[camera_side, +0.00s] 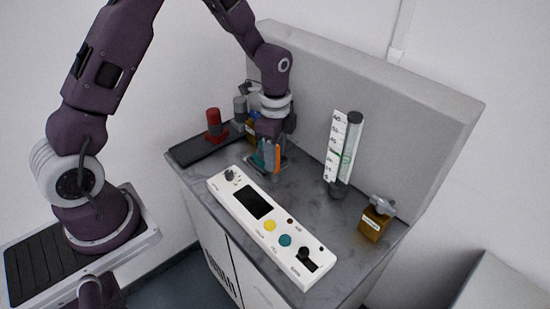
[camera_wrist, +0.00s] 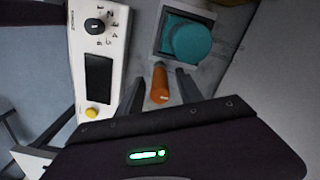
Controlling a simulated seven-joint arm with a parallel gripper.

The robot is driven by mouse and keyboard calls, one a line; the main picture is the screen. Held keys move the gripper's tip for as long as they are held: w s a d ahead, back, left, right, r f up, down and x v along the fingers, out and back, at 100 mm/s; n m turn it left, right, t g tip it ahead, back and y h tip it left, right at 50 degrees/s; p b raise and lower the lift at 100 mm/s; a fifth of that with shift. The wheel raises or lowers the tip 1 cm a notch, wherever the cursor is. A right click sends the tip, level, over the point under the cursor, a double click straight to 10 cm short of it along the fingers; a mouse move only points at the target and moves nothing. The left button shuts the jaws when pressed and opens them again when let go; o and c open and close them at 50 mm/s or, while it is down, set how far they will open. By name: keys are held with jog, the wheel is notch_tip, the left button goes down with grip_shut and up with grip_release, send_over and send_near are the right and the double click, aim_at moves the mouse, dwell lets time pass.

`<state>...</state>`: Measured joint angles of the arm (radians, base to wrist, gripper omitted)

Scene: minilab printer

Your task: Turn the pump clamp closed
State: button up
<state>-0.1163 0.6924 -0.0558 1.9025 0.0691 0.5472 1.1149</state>
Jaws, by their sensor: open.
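An orange bar (camera_wrist: 160,84), which appears to be the pump clamp's lever, stands beside a teal round part (camera_wrist: 196,42) in a grey square frame (camera_wrist: 161,45). In the side view the orange bar (camera_side: 278,158) and a bit of teal (camera_side: 259,161) show under my wrist. My gripper (camera_wrist: 161,77) is open, with one dark finger on each side of the orange bar. Small gaps seem to show between bar and fingers; contact cannot be told. In the side view my gripper (camera_side: 268,150) is low over the bench, its fingers partly hidden.
A white control panel (camera_side: 232,202) with knobs and buttons lies along the bench front, close to my gripper. A red bottle (camera_side: 214,124) stands at back left. The grey back wall (camera_side: 395,130) rises behind.

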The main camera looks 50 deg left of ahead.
jog(key=shift+f, duration=0.85)
grip_shut()
jog(key=shift+n, duration=0.3)
jog(key=n, duration=0.3)
jog(key=shift+n, duration=0.3)
jog(key=n, duration=0.4)
jog(key=shift+n, duration=0.3)
jog(key=n, duration=0.4)
jog(key=shift+r+n, duration=0.1)
jog(key=shift+n, duration=2.4)
